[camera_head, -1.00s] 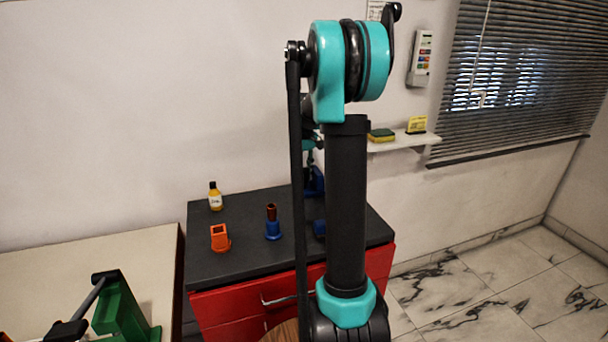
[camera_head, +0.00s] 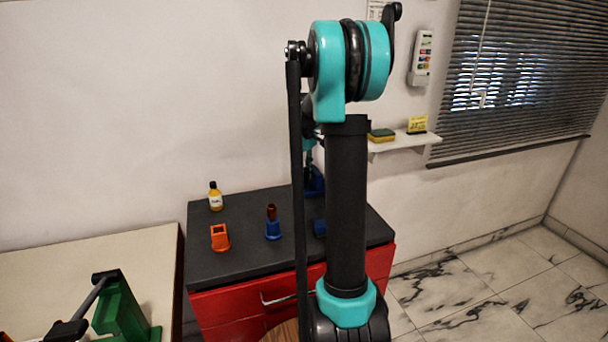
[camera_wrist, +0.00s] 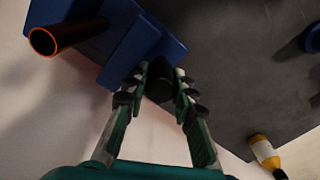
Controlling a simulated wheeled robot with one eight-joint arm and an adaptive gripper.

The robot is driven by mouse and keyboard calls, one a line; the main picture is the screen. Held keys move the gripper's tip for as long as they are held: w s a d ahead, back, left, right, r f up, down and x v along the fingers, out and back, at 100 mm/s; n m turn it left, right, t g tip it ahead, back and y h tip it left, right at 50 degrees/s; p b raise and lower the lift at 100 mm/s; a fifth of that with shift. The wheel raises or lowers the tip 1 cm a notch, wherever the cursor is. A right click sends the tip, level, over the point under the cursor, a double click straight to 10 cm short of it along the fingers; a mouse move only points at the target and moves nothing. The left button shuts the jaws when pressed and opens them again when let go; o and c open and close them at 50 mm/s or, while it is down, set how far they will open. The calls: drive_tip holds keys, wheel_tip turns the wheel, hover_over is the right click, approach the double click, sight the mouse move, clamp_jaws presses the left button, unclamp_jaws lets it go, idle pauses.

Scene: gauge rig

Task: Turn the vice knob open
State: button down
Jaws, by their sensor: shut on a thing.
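The blue vice (camera_wrist: 152,45) fills the upper left of the wrist view, with a copper-coloured tube (camera_wrist: 68,36) beside or in it. A dark vice knob (camera_wrist: 160,82) sticks out on the side facing me. My gripper (camera_wrist: 160,76) has its two fingers on either side of this knob and is shut on it. In the head view, part of the blue vice (camera_head: 316,181) shows at the back of the dark cabinet top. My arm hides much of it and the knob there.
The cabinet top (camera_head: 240,255) also bears a yellow bottle (camera_head: 215,197), an orange holder (camera_head: 220,238) and a blue holder (camera_head: 273,230) with a copper tube. The bottle (camera_wrist: 262,148) is at lower right in the wrist view. The wall is close behind.

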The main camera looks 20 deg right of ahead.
drive_tip(key=c, duration=1.3)
unclamp_jaws()
drive_tip(key=shift+o, duration=0.2)
drive_tip(key=shift+r, duration=0.15)
drive_tip(key=shift+r, duration=3.85)
